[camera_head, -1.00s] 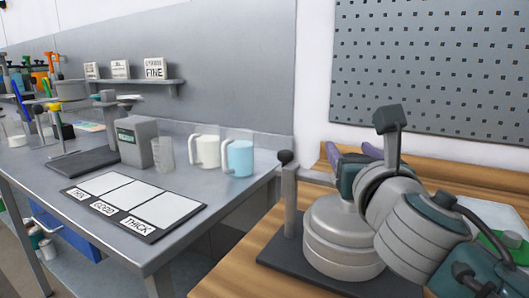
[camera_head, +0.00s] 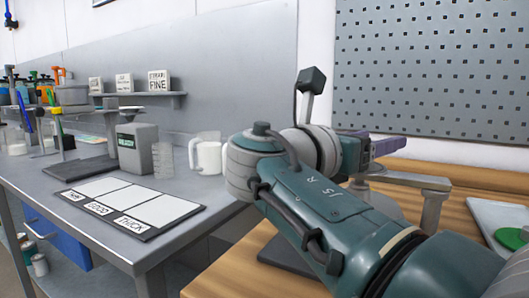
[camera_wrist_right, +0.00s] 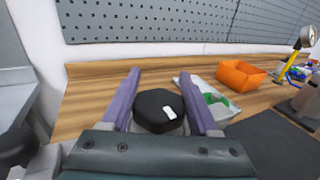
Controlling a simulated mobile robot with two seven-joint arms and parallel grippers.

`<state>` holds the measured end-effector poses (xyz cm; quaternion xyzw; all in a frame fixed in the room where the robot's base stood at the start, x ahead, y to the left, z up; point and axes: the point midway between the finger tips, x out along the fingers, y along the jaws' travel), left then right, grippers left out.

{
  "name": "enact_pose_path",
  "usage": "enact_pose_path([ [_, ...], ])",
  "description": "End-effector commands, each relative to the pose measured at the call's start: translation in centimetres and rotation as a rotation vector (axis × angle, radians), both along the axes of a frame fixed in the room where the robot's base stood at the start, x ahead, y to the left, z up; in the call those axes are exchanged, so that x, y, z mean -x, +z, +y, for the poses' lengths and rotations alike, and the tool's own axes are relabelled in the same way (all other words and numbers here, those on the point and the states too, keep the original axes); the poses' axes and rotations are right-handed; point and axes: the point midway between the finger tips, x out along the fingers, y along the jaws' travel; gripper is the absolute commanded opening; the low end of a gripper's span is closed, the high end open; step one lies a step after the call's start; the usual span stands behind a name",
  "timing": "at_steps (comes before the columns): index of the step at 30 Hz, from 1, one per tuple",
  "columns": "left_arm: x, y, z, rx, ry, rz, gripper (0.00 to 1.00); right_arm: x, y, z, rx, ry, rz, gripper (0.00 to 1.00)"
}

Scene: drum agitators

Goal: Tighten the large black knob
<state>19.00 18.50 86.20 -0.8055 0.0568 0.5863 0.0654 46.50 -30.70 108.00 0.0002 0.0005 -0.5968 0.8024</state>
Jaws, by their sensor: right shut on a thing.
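The large black knob (camera_wrist_right: 156,108), round with a small white mark on top, sits between the two purple fingers of my right gripper (camera_wrist_right: 160,78) in the right wrist view. The fingers are shut on its sides. In the head view my right gripper (camera_head: 386,146) is above the drum (camera_head: 408,203), which my arm partly covers. The knob is hidden there. A metal crossbar (camera_head: 408,180) and its post (camera_head: 432,210) stand beside the drum. My left gripper is not in view.
An orange bin (camera_wrist_right: 240,75) and a tray with a green item (camera_wrist_right: 212,100) lie on the wooden bench. A pegboard (camera_head: 430,70) stands behind.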

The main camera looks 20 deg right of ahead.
Motion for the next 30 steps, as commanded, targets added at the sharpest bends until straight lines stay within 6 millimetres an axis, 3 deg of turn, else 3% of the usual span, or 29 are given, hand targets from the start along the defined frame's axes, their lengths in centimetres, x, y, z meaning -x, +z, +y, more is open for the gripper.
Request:
enact_pose_path([
  [7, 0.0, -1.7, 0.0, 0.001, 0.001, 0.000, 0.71, 0.2, 0.1, -0.1, 0.005, -0.097, -0.005, 0.06],
  [24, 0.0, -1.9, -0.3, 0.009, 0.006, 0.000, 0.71, 0.4, 0.4, -0.1, 0.004, -0.130, -0.006, 0.06],
  [25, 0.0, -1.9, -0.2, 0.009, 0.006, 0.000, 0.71, 0.4, 0.4, -0.1, 0.004, -0.130, -0.006, 0.62],
  [30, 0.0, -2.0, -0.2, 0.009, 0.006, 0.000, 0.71, 0.4, 0.2, -0.1, 0.003, -0.129, -0.004, 0.81],
])
